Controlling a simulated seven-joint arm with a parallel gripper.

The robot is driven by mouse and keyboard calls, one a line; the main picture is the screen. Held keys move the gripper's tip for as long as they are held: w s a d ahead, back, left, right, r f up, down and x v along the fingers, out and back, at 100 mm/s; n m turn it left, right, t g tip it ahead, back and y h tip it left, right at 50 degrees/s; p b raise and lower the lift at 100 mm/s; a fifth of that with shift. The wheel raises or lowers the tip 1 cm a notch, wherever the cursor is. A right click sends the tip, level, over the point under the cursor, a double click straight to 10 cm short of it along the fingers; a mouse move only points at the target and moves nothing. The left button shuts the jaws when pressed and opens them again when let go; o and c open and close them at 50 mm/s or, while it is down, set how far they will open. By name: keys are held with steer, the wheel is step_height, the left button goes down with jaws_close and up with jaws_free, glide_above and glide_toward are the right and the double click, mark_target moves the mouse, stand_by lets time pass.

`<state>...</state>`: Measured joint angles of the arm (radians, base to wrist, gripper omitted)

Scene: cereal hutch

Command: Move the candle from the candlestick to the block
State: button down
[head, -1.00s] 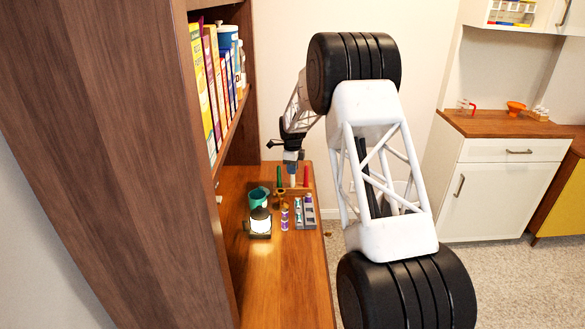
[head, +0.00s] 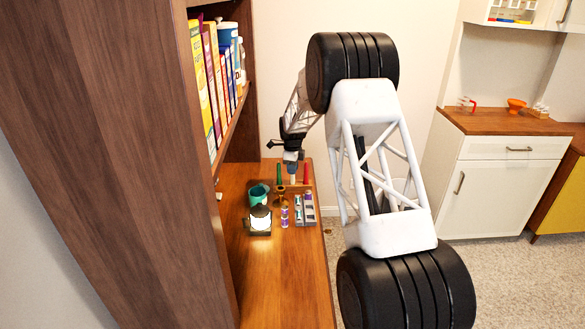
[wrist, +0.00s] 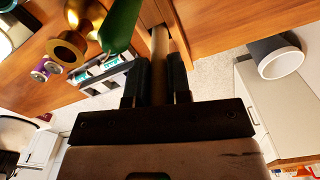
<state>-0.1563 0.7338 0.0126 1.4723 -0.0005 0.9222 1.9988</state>
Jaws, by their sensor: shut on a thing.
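My gripper (head: 292,168) is shut on a pale tan candle (wrist: 159,62), which points down between the two dark fingers. The candle's lower end is at the wooden block (head: 295,187), between a green candle (head: 279,174) and a red candle (head: 306,174). I cannot tell whether it sits in the block or just above it. The green candle (wrist: 120,25) also shows close beside the held candle in the wrist view. The brass candlestick (wrist: 68,48) stands empty to the left of the gripper in the wrist view.
A teal mug (head: 258,195), a lit lantern (head: 260,220), small purple-and-white cylinders (head: 284,216) and a grey tray (head: 304,210) stand close by on the wooden counter (head: 285,280). The tall bookshelf (head: 130,150) walls off the left side. The counter's front is clear.

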steer(key=shift+f, duration=0.5)
steer(key=c, duration=0.7)
jaws_free()
steer(key=shift+o, duration=0.2)
steer(key=shift+r, duration=0.1)
steer(key=shift+r, duration=2.4)
steer(key=shift+r, duration=0.1)
